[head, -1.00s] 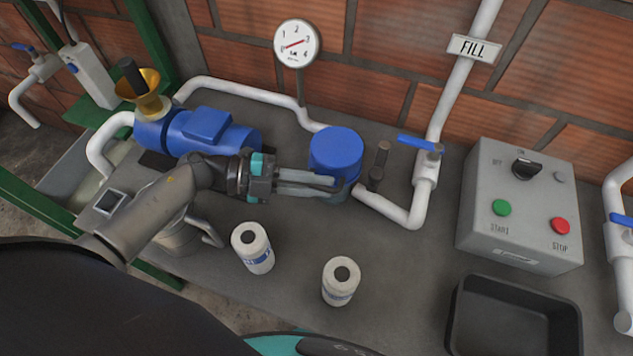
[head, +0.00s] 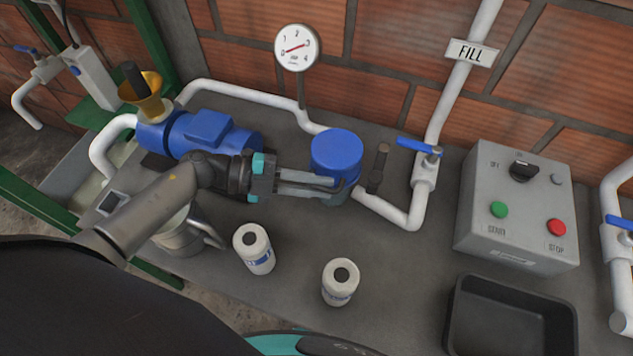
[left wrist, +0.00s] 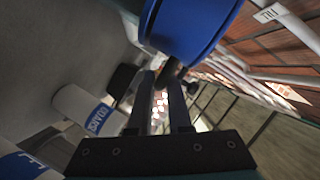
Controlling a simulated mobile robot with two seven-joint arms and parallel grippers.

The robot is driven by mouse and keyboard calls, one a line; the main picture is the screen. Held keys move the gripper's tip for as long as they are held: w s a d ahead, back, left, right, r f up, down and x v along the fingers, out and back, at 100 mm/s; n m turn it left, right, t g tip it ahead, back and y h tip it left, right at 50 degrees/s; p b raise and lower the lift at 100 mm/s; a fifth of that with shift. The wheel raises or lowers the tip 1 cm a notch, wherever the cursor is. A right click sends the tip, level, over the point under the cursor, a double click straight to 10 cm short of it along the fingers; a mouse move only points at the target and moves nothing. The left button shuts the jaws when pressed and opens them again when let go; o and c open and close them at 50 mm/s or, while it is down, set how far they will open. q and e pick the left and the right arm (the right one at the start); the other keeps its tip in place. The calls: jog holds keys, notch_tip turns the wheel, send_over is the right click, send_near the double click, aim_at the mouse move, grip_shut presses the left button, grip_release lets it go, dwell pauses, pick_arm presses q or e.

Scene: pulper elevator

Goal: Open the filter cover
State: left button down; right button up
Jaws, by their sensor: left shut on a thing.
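The filter is a short upright cylinder with a round blue cover (head: 336,152) on top, at mid-table. The cover sits level on the body, with no visible gap. My left gripper (head: 336,185) reaches in from the left, its fingers low across the front of the filter, just under the cover. In the left wrist view, the blue cover (left wrist: 188,22) is above the fingertips (left wrist: 162,82). The fingers are shut on a short dark handle (left wrist: 171,70) beside the cover. The handle's far end is hidden. My right gripper is not in view.
A dark upright bar (head: 379,166) and a white pipe with a blue valve lever (head: 418,146) stand right of the filter. Two white cartridges (head: 254,248) stand in front. A blue pump (head: 205,135), a grey control box (head: 515,205) and a black tray (head: 510,318) flank the open bench.

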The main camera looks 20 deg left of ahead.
aim_at(324, 164)
pick_arm(q)
jog(key=shift+w+r+p, duration=0.1)
jog(key=shift+r+p, duration=0.55)
jog(key=w+r+n+p, duration=0.1)
jog(key=r+p, duration=0.1)
jog(key=w+r+n+g+p, duration=0.1)
jog(key=p, duration=0.2)
jog(key=w+r+n+g+y+p, duration=0.1)
jog(key=r+n+p, duration=0.1)
jog(key=shift+w+r+p, duration=0.25)
jog(key=shift+r+p, duration=0.05)
jog(key=shift+r, duration=0.05)
jog(key=w+r+n, duration=0.1)
jog(key=w+g, duration=0.1)
jog(key=shift+w+d+r+n, duration=0.1)
jog(key=shift+w+r+n, duration=0.25)
jog(key=shift+r+n, duration=0.05)
jog(key=w+n+g+b, duration=0.1)
jog(key=w, duration=0.1)
jog(key=w+r+n+g+b, duration=0.1)
jog(key=w+b, duration=0.1)
jog(key=shift+w+d+r+n, duration=0.1)
jog(key=shift+w+r+n, duration=0.1)
jog(key=shift+n, duration=0.2)
jog(key=shift+w+r+n+g+b, duration=0.1)
jog(key=shift+w+n+g+b, duration=0.25)
jog(key=shift+w+b, duration=0.25)
jog(key=shift+w+r+b, duration=0.1)
jog(key=shift+w+b, duration=0.35)
jog(key=shift+w, duration=0.3)
